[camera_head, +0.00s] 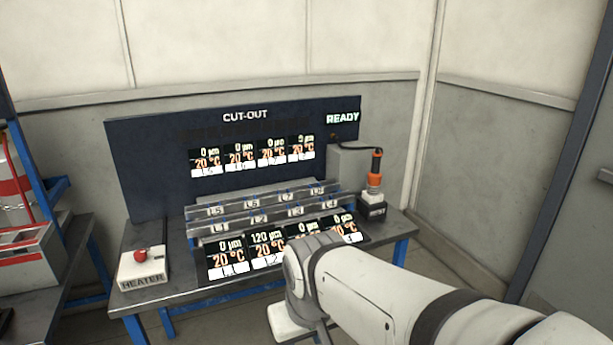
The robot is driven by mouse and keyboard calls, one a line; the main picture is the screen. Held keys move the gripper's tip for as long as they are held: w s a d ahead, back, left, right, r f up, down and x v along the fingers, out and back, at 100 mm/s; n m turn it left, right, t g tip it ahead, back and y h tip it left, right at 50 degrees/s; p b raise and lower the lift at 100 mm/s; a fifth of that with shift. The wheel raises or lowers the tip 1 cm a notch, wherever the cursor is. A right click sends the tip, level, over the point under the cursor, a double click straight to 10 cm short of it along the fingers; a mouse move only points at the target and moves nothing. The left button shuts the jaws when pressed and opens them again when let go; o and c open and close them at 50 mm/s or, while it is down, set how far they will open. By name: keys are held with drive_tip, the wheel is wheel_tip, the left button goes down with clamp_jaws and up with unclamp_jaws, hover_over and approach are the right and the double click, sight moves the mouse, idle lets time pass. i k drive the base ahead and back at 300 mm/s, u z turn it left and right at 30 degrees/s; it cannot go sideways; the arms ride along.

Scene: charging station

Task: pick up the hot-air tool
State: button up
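The hot-air tool (375,176) stands upright at the right end of the bench. My arm reaches in from the lower right, in front of the bench. My gripper (292,325) is at the bottom of the view, left of and nearer than the tool and apart from it. Its fingers are mostly hidden or cut off, so I cannot tell its opening.
The bench (190,292) carries stepped racks with labelled slots (262,208) and a row of displays. A dark "CUT-OUT" panel (150,170) stands behind. Walls close the right.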

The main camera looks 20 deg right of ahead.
sight(374, 181)
drive_tip(key=k, duration=1.25)
drive_tip(key=z, duration=0.75)
drive_tip(key=i, duration=1.15)
drive_tip(key=z, duration=0.7)
drive_tip(key=i, duration=1.95)
drive_tip(key=u, duration=0.4)
drive_tip(key=i, duration=0.5)
drive_tip(key=u, duration=0.4)
drive_tip(key=k, duration=0.75)
drive_tip(key=u, duration=0.2)
drive_tip(key=i, duration=0.7)
